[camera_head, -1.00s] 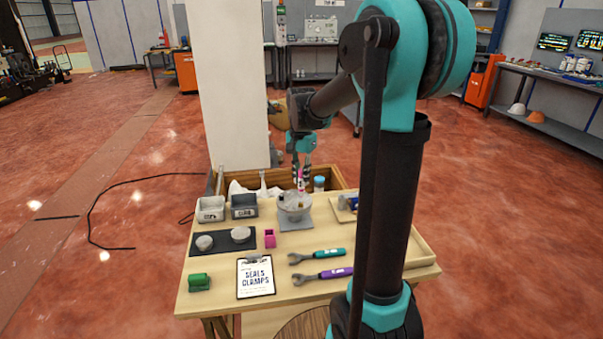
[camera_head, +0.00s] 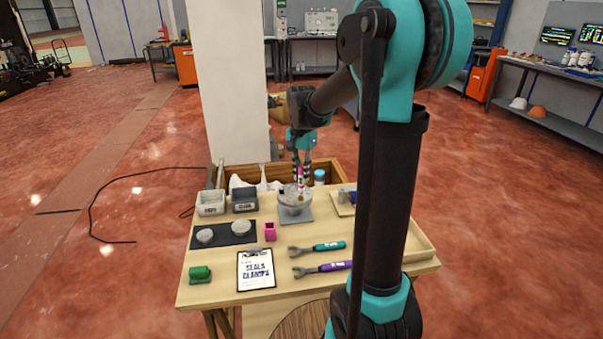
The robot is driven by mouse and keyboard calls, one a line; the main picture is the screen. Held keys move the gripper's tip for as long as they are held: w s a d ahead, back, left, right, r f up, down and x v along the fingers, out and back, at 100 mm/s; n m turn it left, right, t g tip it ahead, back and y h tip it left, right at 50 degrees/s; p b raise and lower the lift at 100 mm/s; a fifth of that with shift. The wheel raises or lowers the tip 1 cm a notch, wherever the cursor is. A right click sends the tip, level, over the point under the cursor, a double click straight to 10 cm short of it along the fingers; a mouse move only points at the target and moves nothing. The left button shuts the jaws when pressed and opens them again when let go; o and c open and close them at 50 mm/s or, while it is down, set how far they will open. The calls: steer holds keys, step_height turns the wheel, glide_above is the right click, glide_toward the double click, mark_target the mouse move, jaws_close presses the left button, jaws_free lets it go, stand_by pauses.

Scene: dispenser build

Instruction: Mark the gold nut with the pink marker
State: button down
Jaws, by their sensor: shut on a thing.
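My gripper (camera_head: 302,170) hangs at the back of the workbench, fingers pointing down. It is shut on the pink marker (camera_head: 300,183), which is upright with a pink and white body. The marker's lower end is at or just above the grey round fixture (camera_head: 295,203), which stands on a grey square plate; I cannot tell whether it touches. A small gold-toned spot (camera_head: 296,210) shows on the fixture and may be the gold nut, but it is too small to be sure.
The workbench (camera_head: 217,268) also holds a pink holder (camera_head: 270,232), two grey bins (camera_head: 211,203), a dark mat (camera_head: 222,236) with round grey parts, a clipboard (camera_head: 256,270), a teal wrench (camera_head: 318,247), a purple wrench (camera_head: 322,269) and a green block (camera_head: 200,274). A blue-capped bottle (camera_head: 319,177) stands close right of my gripper.

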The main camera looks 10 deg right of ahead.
steer(key=shift+f, duration=0.35)
stand_by(0.4)
steer(key=shift+s+a+f, duration=0.1)
steer(key=shift+s+a, duration=0.35)
stand_by(0.9)
steer(key=shift+s+a, duration=0.4)
stand_by(0.7)
steer(key=shift+f, duration=0.8)
stand_by(0.8)
steer(key=shift+r, duration=0.15)
steer(key=shift+r, duration=2.9)
